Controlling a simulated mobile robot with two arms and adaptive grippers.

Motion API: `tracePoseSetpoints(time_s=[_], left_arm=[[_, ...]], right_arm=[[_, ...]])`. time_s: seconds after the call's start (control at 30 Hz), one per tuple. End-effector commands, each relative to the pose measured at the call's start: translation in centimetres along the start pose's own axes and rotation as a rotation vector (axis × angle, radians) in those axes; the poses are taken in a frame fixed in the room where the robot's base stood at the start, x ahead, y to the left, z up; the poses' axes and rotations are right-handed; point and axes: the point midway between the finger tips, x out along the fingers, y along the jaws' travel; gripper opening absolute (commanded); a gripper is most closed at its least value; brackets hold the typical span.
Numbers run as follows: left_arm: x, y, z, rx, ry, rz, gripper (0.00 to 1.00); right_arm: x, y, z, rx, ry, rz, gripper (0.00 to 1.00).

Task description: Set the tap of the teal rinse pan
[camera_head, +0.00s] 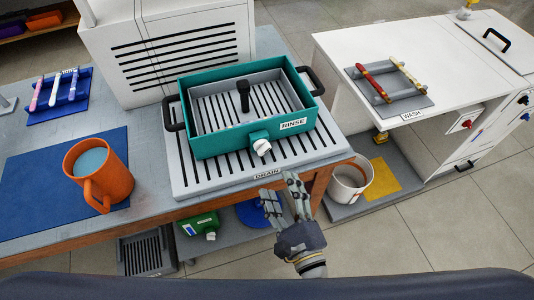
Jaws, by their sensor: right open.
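The teal rinse pan (221,141) sits on the grey slotted drain board, with a "RINSE" label on its front wall. Its tap (262,146) is a white knob on a teal block at the middle of the front wall. A black upright handle (243,95) stands inside the pan. My right gripper (282,182) is open and empty, in front of the drain board's front edge and below the tap, apart from it. My left gripper is not in view.
An orange mug (100,180) with bluish liquid stands left on a blue mat (30,200). A white bucket (349,182) is right of the bench. The white wash table (340,45) holds a rack with two handles. A green container (197,222) sits below the bench.

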Motion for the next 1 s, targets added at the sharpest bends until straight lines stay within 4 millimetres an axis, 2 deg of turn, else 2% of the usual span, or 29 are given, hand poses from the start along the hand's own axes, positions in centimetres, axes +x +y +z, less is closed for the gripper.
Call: tracePoseSetpoints(time_s=[0.5, 0.7, 1.0], left_arm=[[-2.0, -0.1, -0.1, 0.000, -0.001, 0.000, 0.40], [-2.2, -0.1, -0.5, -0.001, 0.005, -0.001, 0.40], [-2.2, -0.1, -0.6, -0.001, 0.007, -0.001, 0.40]], right_arm=[[8.7, -0.2, 0.2, 0.001, -0.002, -0.003, 0.53], [10.3, -0.1, 0.1, 0.001, -0.001, -0.002, 0.53], [10.6, -0.1, 0.0, 0.000, 0.000, -0.001, 0.53]])
